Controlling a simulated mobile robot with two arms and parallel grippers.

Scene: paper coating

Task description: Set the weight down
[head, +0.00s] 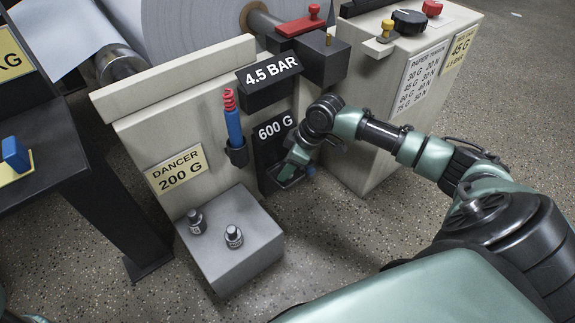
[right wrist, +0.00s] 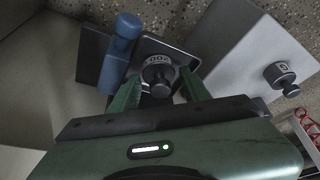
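A small dark metal weight (right wrist: 158,75) with a knob stands on a dark plate (right wrist: 97,58) in the right wrist view. My right gripper (right wrist: 160,82) is over it, one green finger on each side, with a gap between fingers and weight; it looks open. In the head view my right gripper (head: 291,165) is low in front of the black 600 G panel (head: 272,135) and hides the weight. Two more weights stand upright on the grey block, one at the left (head: 196,221) and one at the right (head: 233,236).
The grey block (head: 245,262) is left of my right gripper in the head view. A blue knob (right wrist: 123,42) rises close beside the plate's weight. A blue-and-red tool (head: 233,122) hangs in a holder nearby. A beige cabinet (head: 370,150) stands at the right.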

